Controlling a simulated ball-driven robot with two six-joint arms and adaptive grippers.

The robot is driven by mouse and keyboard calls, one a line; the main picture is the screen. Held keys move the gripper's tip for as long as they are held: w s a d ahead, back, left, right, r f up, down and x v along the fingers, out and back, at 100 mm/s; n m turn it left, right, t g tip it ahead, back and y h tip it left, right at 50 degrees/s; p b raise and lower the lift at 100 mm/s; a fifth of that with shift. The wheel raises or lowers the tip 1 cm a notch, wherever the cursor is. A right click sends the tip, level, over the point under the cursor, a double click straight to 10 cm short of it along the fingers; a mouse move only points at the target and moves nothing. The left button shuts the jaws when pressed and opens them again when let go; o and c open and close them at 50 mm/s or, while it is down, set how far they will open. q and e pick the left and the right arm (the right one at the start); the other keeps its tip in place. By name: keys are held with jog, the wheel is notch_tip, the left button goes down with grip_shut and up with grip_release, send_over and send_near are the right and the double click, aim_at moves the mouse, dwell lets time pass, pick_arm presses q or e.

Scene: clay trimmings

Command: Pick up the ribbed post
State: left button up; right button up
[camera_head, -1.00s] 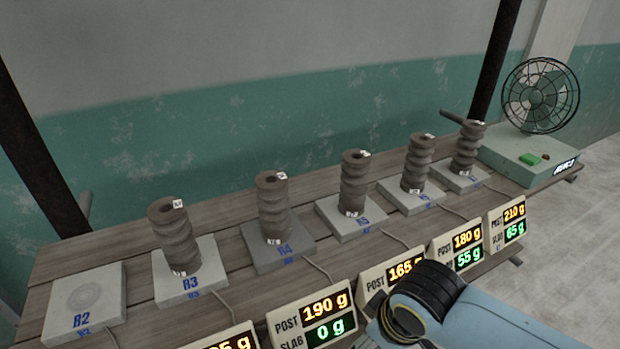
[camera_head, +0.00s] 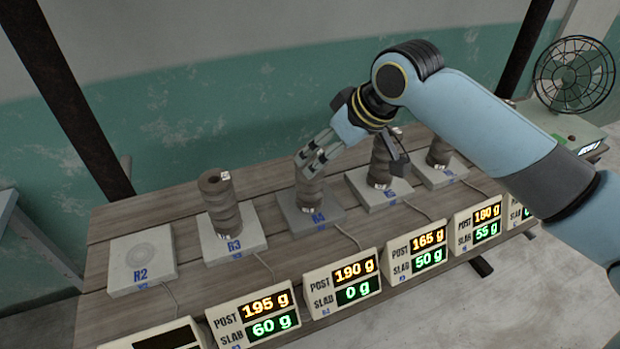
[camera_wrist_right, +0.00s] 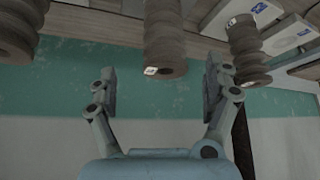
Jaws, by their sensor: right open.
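Several grey-brown ribbed posts with small white tags stand upright on square slabs: one on R3 (camera_head: 219,202), one on the darker R4 slab (camera_head: 308,192), and others further right (camera_head: 439,152). My right gripper (camera_head: 355,160) is open, with its fingers over the row by the R4 post and the post to its right (camera_head: 379,160), partly covering them. In the right wrist view, a ribbed post (camera_wrist_right: 165,40) shows between the open fingers (camera_wrist_right: 160,85), with no visible contact. Other posts show to the left (camera_wrist_right: 15,32) and right (camera_wrist_right: 248,50). My left gripper is not in view.
The R2 slab (camera_head: 142,260) is bare. Display boxes line the front of the plank table; R4's box (camera_head: 342,284) reads post 190 g, slab 0 g. A fan (camera_head: 574,76) stands at the right end. Dark uprights stand behind the table.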

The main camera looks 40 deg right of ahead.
aim_at(310, 180)
jog(key=x, duration=0.7)
jog(key=shift+a+f+p, duration=0.35)
jog(key=shift+p, duration=0.1)
jog(key=shift+w+r, duration=0.1)
jog(key=shift+w, duration=0.05)
grip_shut()
